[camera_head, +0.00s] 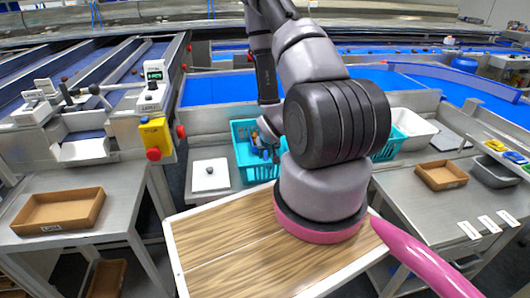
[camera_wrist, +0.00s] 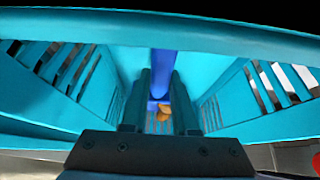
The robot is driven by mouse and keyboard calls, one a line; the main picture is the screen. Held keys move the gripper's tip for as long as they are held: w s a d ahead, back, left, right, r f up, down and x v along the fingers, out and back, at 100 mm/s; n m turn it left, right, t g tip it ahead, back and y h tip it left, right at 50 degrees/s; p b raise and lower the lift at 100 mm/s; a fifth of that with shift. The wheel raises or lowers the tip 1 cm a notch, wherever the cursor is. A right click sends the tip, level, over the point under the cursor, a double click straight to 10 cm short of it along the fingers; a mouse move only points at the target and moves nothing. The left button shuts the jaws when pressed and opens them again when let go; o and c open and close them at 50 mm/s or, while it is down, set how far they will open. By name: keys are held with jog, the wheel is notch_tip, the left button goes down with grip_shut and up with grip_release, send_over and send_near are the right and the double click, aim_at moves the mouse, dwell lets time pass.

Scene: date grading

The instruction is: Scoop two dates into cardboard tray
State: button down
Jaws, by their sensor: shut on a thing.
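My gripper (camera_wrist: 161,80) is shut on a blue scoop (camera_wrist: 163,62), whose handle stands between the fingers in the wrist view. The gripper is inside a teal slatted crate (camera_wrist: 160,22). Small orange-brown pieces, probably dates (camera_wrist: 162,113), show beyond the fingers; whether they lie in the scoop or on the crate floor I cannot tell. In the head view the teal crate (camera_head: 243,160) stands beyond the wooden top, and my arm hides part of it. One cardboard tray (camera_head: 60,212) lies on the left table and another cardboard tray (camera_head: 441,175) on the right table; both look empty.
A white scale-like box (camera_head: 210,175) stands left of the crate. A white bin (camera_head: 412,130) and a grey tub (camera_head: 494,172) are at the right. Yellow-and-red control box (camera_head: 155,137) stands at the left. The crate walls surround my gripper.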

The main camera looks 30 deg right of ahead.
jog(key=shift+f+t, duration=0.1)
jog(key=shift+t, duration=0.2)
dwell(0.5)
jog(key=shift+s+a+t, duration=0.15)
jog(key=shift+s+t, duration=0.25)
dwell(0.4)
